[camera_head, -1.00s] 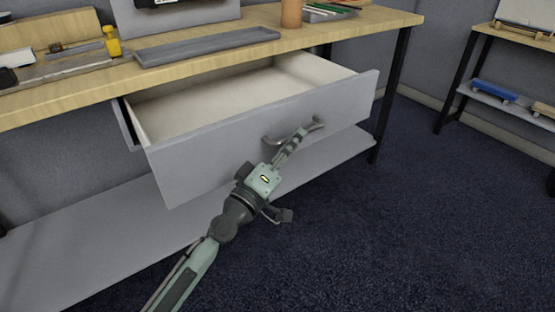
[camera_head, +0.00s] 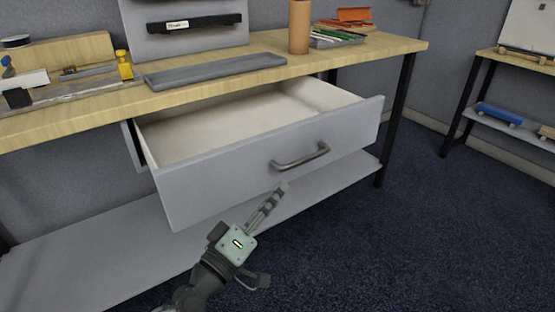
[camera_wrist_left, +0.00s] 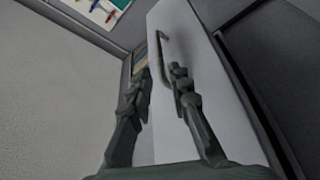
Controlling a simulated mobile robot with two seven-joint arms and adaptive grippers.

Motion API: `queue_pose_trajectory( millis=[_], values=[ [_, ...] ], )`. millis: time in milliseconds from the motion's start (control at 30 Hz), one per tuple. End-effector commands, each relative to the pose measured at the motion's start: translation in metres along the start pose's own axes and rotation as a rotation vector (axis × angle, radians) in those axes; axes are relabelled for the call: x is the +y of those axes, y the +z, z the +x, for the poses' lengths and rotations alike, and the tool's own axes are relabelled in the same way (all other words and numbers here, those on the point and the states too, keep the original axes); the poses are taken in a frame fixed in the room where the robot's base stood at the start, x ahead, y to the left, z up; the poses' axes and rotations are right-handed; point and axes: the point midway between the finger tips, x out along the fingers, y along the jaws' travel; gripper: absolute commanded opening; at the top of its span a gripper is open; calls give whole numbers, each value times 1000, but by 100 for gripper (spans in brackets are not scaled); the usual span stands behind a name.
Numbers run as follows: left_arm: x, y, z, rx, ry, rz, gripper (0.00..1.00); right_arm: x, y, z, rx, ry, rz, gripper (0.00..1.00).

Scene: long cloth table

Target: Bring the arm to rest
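My left gripper (camera_head: 268,205) is in front of the grey drawer (camera_head: 225,180), below and left of its handle (camera_head: 300,157), and apart from it. In the left wrist view the two fingers of my left gripper (camera_wrist_left: 163,85) stand apart with nothing between them, so it is open. The handle (camera_wrist_left: 162,50) shows beyond the fingertips on the drawer front (camera_wrist_left: 190,40). The drawer is pulled out and its pale inside looks empty. My right gripper is not in view.
The wooden worktop (camera_head: 215,78) above holds a grey tray (camera_head: 215,70), a yellow item (camera_head: 124,66) and a brown cylinder (camera_head: 299,27). A grey lower shelf (camera_head: 100,245) runs below the drawer. Dark carpet (camera_head: 440,240) is clear at the right.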

Motion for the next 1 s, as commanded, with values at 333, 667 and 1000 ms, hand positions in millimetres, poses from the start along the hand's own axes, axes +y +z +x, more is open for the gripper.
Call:
queue_pose_trajectory(
  millis=[333,667,1000],
  values=[
    [-70,61,-51,-328,-226,353,19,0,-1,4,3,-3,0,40],
    [-220,72,-247,-839,-875,650,19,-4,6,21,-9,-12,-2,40],
    [-247,53,-380,-1079,-1243,657,19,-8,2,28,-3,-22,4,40]
  ],
)
